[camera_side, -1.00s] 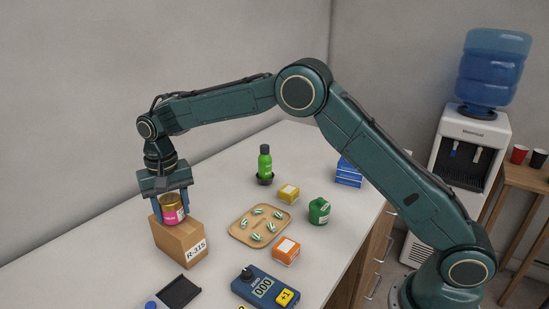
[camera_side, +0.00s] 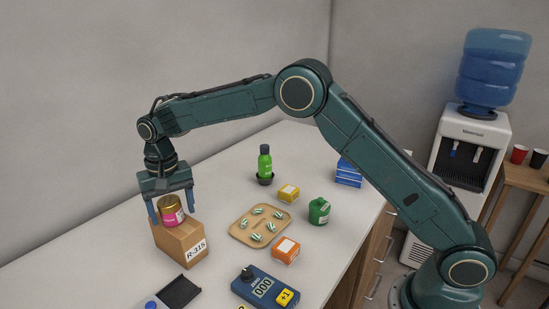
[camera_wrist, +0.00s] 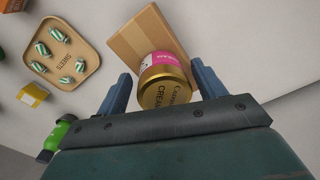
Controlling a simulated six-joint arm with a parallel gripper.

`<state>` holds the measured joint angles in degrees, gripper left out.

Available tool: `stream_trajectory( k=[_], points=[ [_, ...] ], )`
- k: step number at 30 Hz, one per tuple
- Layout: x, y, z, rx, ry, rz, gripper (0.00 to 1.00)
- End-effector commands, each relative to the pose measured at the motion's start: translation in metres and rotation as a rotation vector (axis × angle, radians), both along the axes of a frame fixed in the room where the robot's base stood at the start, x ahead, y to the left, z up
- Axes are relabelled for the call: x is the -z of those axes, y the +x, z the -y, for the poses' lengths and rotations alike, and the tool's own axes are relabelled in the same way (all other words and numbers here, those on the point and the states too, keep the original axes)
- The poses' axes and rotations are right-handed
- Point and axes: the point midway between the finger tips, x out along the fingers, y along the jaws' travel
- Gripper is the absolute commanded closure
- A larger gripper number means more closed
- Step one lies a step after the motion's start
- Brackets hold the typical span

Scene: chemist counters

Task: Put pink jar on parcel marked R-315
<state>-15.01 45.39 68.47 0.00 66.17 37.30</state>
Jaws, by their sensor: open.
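The pink jar (camera_side: 171,211) with a gold lid stands upright on top of the brown parcel (camera_side: 185,243), whose label reads R-315. In the wrist view the jar (camera_wrist: 163,78) shows its gold lid and pink label, with the parcel (camera_wrist: 141,37) under it. My gripper (camera_side: 171,209) is around the jar with its fingers spread apart, one on each side. In the wrist view there is a gap between my gripper's fingers (camera_wrist: 164,92) and the jar on both sides.
A tan tray (camera_side: 246,237) with several striped pieces lies to the right. A blue counter device (camera_side: 265,286) and a dark pad (camera_side: 180,291) lie in front.

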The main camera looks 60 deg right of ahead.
Motion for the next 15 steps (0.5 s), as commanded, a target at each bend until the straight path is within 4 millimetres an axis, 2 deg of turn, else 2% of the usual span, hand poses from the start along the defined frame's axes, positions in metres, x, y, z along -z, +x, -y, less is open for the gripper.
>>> stream_trajectory(
  k=[8, 15],
  points=[
    [-0.022, 0.001, 0.000, 0.000, 0.001, 0.004, 0.31],
    [-0.059, 0.001, 0.000, 0.000, 0.001, 0.005, 0.31]
  ],
)
